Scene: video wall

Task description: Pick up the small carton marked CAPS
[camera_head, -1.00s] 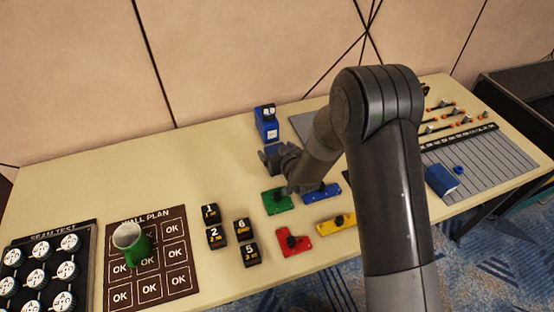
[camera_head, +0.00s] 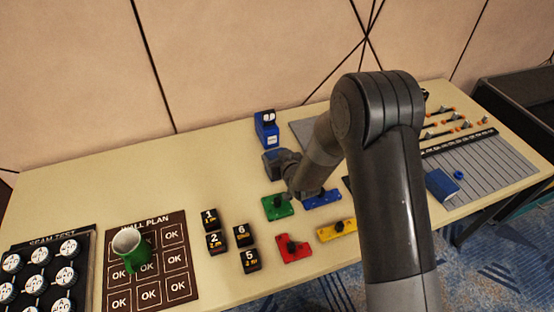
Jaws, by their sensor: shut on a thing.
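My gripper (camera_head: 274,160) is near the back middle of the table, partly hidden by its own wrist. It is shut on a small dark-blue thing, which I take to be the small carton. Little of that thing shows, and I cannot read any CAPS marking. Just behind my gripper stands an upright blue box (camera_head: 267,130) with a white label and a dark and white top. I cannot tell whether my gripper touches this box.
Green (camera_head: 278,207), blue (camera_head: 322,198), red (camera_head: 294,249) and yellow (camera_head: 336,230) pieces lie in front of my gripper. The table's back left is clear.

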